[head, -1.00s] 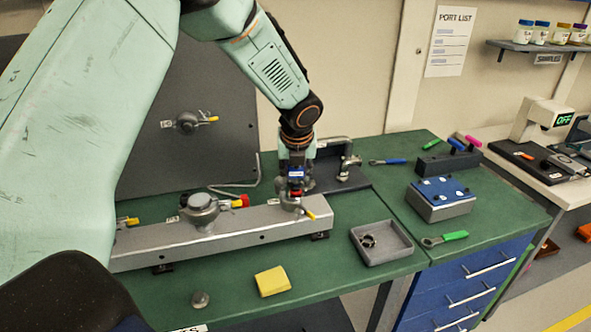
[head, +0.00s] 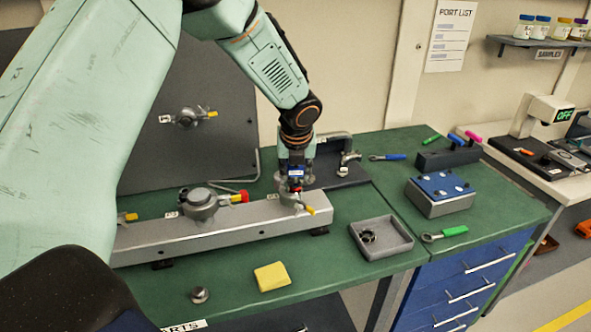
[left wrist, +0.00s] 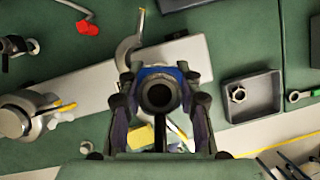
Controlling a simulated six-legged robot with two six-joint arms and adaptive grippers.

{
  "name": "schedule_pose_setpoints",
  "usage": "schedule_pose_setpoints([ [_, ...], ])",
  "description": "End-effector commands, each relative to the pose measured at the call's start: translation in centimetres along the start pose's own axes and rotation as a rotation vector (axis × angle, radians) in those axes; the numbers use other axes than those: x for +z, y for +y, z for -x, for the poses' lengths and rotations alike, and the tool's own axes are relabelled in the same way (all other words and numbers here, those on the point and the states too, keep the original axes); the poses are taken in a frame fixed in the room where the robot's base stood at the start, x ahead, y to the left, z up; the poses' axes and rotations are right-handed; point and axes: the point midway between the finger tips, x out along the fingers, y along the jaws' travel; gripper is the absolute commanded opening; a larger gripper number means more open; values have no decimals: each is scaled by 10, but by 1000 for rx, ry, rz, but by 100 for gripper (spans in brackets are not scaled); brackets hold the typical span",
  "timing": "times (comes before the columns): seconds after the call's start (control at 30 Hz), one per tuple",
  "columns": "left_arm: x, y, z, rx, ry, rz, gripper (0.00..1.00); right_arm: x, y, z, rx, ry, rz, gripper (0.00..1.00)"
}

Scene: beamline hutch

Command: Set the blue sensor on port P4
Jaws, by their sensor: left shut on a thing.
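My left gripper (head: 296,180) points down over the right end of a long grey beam (head: 240,222). It is shut on the blue sensor (head: 296,172), whose blue ring also shows in the left wrist view (left wrist: 160,73), around a dark round opening. The fingers stand on both sides of it. A port fitting with a yellow lever (head: 310,210) is right below; the gripper hides most of it, so I cannot tell whether sensor and port touch. A curved metal clamp arm (left wrist: 127,50) swings out beside the sensor. The port labels are too small to read. My right gripper is not in view.
Another port fitting (head: 199,205) with a red-tipped part (head: 242,196) stands left on the beam. A blue-topped box (head: 440,194) stands right.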

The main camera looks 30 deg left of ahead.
Motion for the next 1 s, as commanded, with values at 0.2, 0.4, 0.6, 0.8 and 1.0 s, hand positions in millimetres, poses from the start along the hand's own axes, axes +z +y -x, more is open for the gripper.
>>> schedule_pose_setpoints([
  [0.2,1,-1,1,-2,-3,0,41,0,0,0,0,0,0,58],
  [0.4,1,0,1,-1,-2,0,58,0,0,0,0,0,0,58],
  [0.6,0,0,0,-1,-1,0,61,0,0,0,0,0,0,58],
  [0.8,1,0,5,-1,-1,0,61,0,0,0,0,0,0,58],
  [1.0,1,-1,37,-3,-4,-1,61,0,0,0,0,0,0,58],
])
